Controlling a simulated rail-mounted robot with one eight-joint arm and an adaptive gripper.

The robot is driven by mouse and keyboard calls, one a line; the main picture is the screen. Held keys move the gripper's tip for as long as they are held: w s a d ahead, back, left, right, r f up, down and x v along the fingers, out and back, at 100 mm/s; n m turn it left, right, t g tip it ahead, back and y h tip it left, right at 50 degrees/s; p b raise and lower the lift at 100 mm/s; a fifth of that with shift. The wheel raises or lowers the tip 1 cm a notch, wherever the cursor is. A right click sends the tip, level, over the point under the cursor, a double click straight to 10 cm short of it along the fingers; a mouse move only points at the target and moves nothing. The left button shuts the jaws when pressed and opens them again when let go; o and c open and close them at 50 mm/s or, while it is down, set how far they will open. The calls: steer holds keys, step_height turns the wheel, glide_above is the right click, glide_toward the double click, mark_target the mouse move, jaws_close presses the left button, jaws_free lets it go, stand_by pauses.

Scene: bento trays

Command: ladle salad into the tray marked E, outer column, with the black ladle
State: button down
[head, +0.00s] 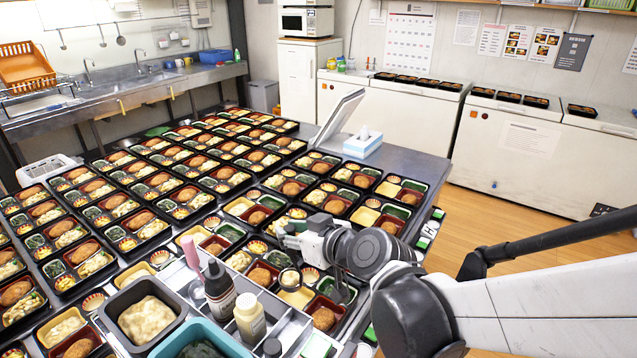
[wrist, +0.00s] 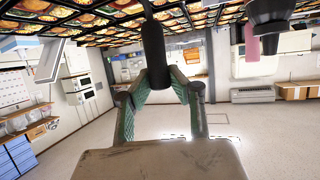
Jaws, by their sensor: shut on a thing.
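My gripper (head: 297,238) is over the near right part of the table, among the bento trays. In the wrist view my gripper (wrist: 164,82) has its green-padded fingers closed on the dark handle of the black ladle (wrist: 154,45). In the head view a small round bowl, apparently the ladle's (head: 290,279), hangs below the gripper over the trays; its contents are too small to tell. A grey tub of pale salad (head: 146,318) stands at the near edge. Marker cards line the right edge, one reading H; I cannot make out an E.
A dark sauce bottle (head: 219,290), a cream bottle (head: 250,318) and a teal tub (head: 178,341) stand close left of the gripper. Filled trays cover most of the table. A tissue box (head: 362,146) and a tilted screen (head: 338,118) stand at the back right.

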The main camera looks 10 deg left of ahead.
mark_target(292, 252)
steer(key=shift+f+b, duration=1.25)
steer(key=shift+f, duration=0.5)
steer(key=shift+w+a+r+g+p, duration=0.1)
steer(key=shift+w+a+g+p, duration=0.15)
steer(key=shift+w+p, duration=0.25)
steer(key=w+a+f+m+g+h, duration=0.2)
steer(key=w+f+g, duration=0.3)
steer(key=w, duration=0.2)
steer(key=w+a+f+m+g+h, duration=0.1)
steer(key=w+a+f+g+h, duration=0.1)
steer(key=w+f+g, duration=0.4)
steer(key=shift+w+a+f+m+h+b, duration=0.2)
steer(key=shift+w+m+h+b, duration=0.25)
steer(key=shift+w, duration=0.35)
steer(key=shift+g, duration=0.25)
